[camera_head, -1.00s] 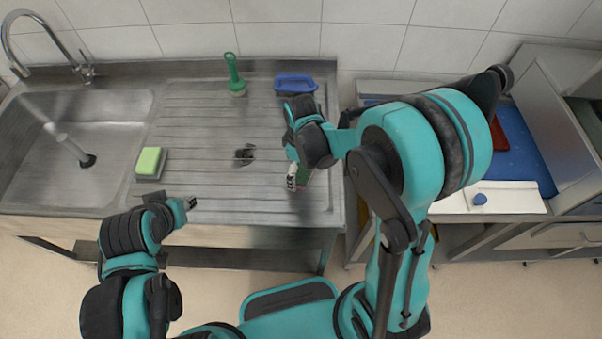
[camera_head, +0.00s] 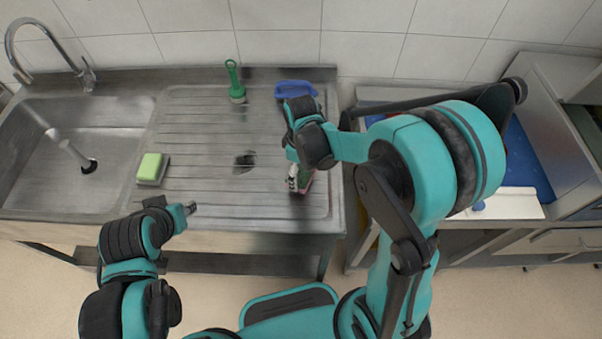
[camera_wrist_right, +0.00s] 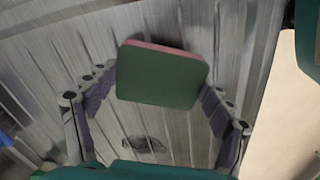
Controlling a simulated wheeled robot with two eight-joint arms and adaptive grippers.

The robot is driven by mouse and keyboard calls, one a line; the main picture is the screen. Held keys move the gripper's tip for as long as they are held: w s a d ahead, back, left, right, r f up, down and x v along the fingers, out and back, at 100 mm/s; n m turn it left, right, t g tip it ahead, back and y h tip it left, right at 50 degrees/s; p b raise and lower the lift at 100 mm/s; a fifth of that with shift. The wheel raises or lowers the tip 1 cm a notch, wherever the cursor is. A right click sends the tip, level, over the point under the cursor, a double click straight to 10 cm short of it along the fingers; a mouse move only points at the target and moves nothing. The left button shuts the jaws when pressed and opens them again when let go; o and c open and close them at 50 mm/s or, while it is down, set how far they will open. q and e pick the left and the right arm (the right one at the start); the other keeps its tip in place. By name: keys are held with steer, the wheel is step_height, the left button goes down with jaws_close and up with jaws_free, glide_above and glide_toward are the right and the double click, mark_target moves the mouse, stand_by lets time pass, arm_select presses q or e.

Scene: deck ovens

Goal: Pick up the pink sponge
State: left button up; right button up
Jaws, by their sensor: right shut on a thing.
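The pink sponge (camera_head: 308,182) has a green scouring side and is at the right end of the ribbed steel drainboard (camera_head: 215,190). My right gripper (camera_head: 298,180) is shut on it. In the right wrist view the sponge (camera_wrist_right: 162,78) sits between the two fingers of the right gripper (camera_wrist_right: 157,82), its green face toward the camera and a pink edge at the top. How far it is above the drainboard is hard to tell. My left gripper (camera_head: 190,208) is near the drainboard's front edge, away from the sponge; its jaws are too small to read.
A green and yellow sponge (camera_head: 151,167) lies by the sink basin (camera_head: 50,175). A dark drain opening (camera_head: 245,161) is mid-board. A counter with a white board (camera_head: 515,203) is at the right.

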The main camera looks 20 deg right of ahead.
step_height(320, 180, up, 2)
steer(key=shift+r+p, duration=0.15)
steer(key=shift+p, duration=0.15)
steer(key=s+d+r+p, duration=0.2)
steer(key=s+d+r, duration=0.4)
steer(key=s+d, duration=0.2)
steer(key=shift+s+r+p, duration=0.15)
steer(key=shift+s+p, duration=0.15)
steer(key=shift+p, duration=0.1)
steer(key=shift+o, duration=0.7)
steer(key=c, duration=0.4)
